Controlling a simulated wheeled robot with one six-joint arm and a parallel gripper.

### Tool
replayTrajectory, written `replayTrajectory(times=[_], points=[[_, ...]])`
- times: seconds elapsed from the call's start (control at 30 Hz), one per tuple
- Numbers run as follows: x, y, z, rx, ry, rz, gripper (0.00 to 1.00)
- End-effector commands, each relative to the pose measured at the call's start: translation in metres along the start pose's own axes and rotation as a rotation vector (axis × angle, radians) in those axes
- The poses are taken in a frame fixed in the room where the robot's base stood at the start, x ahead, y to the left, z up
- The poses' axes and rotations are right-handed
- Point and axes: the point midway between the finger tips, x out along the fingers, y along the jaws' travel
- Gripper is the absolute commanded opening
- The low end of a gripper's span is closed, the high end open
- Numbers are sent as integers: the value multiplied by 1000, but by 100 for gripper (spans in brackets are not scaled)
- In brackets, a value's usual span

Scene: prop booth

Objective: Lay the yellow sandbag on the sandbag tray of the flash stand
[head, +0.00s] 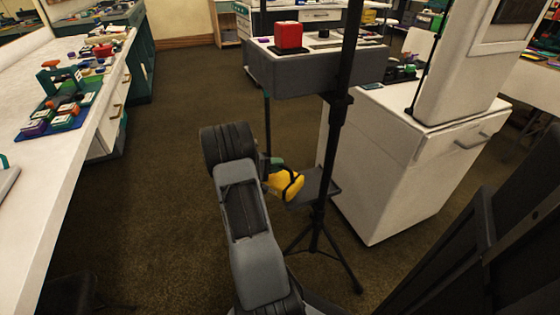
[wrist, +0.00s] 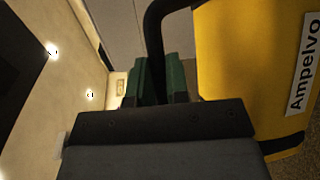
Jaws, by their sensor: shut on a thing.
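The yellow sandbag (head: 284,184) hangs at my gripper (head: 275,161) in the head view, just left of the flash stand's tray. In the wrist view, the green fingers (wrist: 160,80) are shut on the bag's black strap, and the yellow body (wrist: 240,70) with an "Ampelvo" label fills the right side. The flash stand (head: 329,140) is a black pole on tripod legs. Its dark sandbag tray (head: 318,188) sits low on the pole, partly behind the bag. I cannot tell whether bag and tray touch. My arm hides part of the gripper.
A white cabinet (head: 375,175) stands close behind and right of the stand. A grey-sided table (head: 315,72) with a red cube (head: 289,37) stands behind. A long white counter (head: 60,165) with props runs along the left. Brown floor (head: 160,200) is clear between counter and arm.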

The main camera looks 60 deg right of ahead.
Motion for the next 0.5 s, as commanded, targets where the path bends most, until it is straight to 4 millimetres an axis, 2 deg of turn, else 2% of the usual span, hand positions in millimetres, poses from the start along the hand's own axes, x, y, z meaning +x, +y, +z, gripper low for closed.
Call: replayTrajectory(times=[0.03, 0.17, 0.5], points=[[3, -9, -2, 3, -1, 5, 0], [5, -22, -3, 4, 0, 5, 0], [6, -22, -4, 6, 0, 5, 0]])
